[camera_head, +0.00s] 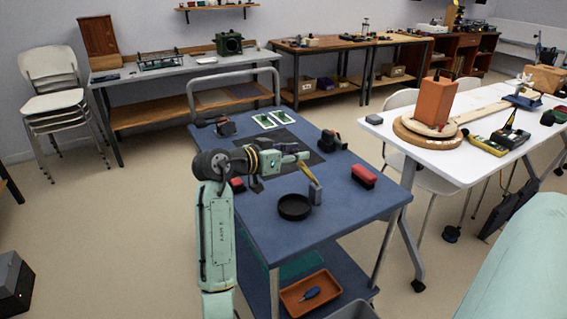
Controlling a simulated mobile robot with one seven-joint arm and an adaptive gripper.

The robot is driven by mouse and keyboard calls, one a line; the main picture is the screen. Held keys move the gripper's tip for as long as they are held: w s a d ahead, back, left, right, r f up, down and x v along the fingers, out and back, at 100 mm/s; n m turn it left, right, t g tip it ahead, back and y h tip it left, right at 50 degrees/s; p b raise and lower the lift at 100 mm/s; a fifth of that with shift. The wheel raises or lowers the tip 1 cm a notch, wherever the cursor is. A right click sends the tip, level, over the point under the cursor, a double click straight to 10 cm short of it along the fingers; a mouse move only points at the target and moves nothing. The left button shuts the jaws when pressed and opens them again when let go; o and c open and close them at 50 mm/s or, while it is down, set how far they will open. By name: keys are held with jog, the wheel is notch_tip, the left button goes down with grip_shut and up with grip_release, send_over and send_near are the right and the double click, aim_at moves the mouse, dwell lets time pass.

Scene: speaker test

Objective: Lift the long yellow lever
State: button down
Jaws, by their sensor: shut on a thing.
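My gripper (292,158) is over the middle of the blue cart top, coming in from the left. It is shut on a thin yellow piece, which I take to be the long yellow lever (308,171). The lever slants down to the right from the fingertips towards a small grey block (315,194). The exact hold is too small to see, and I cannot tell whether the lever's lower end touches the block.
On the blue cart (344,205) are a black round dish (294,207), a red brush-like block (364,176), a black device (331,141) and green-and-white cards (273,119). A white table (465,170) stands close on the right. The cart's front right corner is clear.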

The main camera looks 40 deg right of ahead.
jog(key=s+d+r+y+p, duration=0.1)
jog(key=d+y+p, duration=0.1)
jog(key=d, duration=0.3)
jog(key=s+d+r+m+t+y+p, duration=0.1)
jog(key=d+y+p, duration=0.1)
jog(key=d+y, duration=0.3)
jog(key=shift+s+d+y, duration=0.15)
jog(key=shift+s+y, duration=0.15)
jog(key=c, duration=1.3)
grip_release()
jog(key=v, duration=1.2)
